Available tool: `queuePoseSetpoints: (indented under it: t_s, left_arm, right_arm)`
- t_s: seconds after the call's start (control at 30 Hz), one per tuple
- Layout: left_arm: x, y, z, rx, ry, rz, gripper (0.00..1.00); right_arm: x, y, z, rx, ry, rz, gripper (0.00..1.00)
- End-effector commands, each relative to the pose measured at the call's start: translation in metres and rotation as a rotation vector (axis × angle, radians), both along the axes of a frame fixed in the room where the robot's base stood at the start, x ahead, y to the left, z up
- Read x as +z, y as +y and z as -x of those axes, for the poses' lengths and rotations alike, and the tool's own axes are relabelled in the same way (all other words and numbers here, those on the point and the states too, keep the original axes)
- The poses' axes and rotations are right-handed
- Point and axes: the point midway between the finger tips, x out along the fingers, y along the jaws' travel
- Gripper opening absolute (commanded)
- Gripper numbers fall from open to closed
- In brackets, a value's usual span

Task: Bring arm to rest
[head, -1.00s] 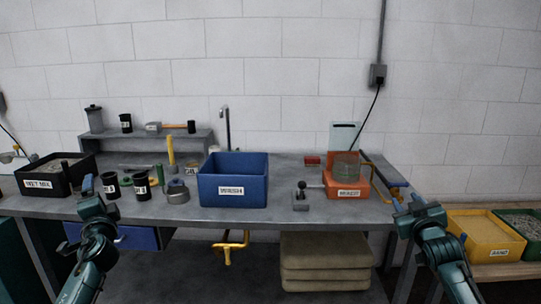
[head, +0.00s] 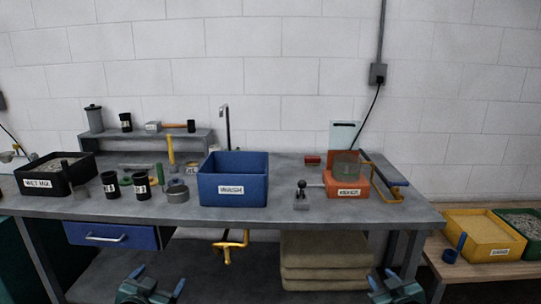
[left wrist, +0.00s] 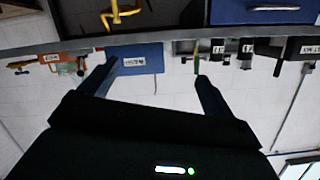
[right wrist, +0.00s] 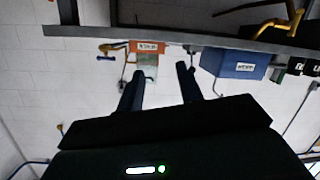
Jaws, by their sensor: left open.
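My left gripper (head: 152,288) is low at the bottom of the head view, in front of the bench and below its top. Its two fingers stand apart with nothing between them, and they also show spread in the left wrist view (left wrist: 150,82). My right gripper (head: 396,285) is low at the bottom right of the head view, also below the bench top. In the right wrist view its fingers (right wrist: 160,88) are apart and empty. Both wrist views show the bench upside down, with neither gripper touching anything.
A blue drawer (head: 110,235) and stacked sacks (head: 325,262) are below. A sand bin (head: 485,235) stands right.

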Motion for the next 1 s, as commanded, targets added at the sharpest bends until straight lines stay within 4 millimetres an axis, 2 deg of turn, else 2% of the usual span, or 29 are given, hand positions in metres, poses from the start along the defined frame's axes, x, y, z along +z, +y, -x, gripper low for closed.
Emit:
queuePoseSetpoints:
  t_s: [0.03, 0.17, 0.2, 0.3, 0.4, 0.5, 0.6, 0.7, 1.0]
  left_arm:
    - [-0.025, -0.016, 0.026, -0.023, 0.042, 0.016, 0.89]
    - [-0.076, -0.055, 0.101, -0.077, 0.145, 0.07, 0.89]
    - [-0.088, -0.067, 0.126, -0.09, 0.176, 0.091, 0.89]
    - [-0.109, -0.093, 0.186, -0.116, 0.25, 0.143, 0.89]
    - [-0.119, -0.112, 0.237, -0.13, 0.313, 0.192, 0.89]
    - [-0.122, -0.124, 0.272, -0.134, 0.355, 0.228, 0.89]
    - [-0.122, -0.131, 0.292, -0.135, 0.38, 0.25, 0.89]
    - [-0.121, -0.133, 0.299, -0.135, 0.39, 0.259, 0.89]
    - [-0.122, -0.133, 0.3, -0.136, 0.391, 0.259, 0.89]
  right_arm:
    - [-0.025, 0.016, 0.026, 0.023, 0.042, -0.016, 0.36]
    - [-0.076, 0.055, 0.101, 0.077, 0.144, -0.07, 0.36]
    - [-0.088, 0.068, 0.127, 0.091, 0.176, -0.092, 0.36]
    - [-0.109, 0.093, 0.186, 0.116, 0.249, -0.145, 0.36]
    - [-0.119, 0.112, 0.237, 0.13, 0.312, -0.193, 0.36]
    - [-0.122, 0.124, 0.272, 0.134, 0.355, -0.23, 0.36]
    - [-0.121, 0.131, 0.292, 0.135, 0.379, -0.252, 0.36]
    - [-0.121, 0.133, 0.299, 0.136, 0.39, -0.26, 0.36]
    - [-0.122, 0.133, 0.3, 0.136, 0.391, -0.26, 0.36]
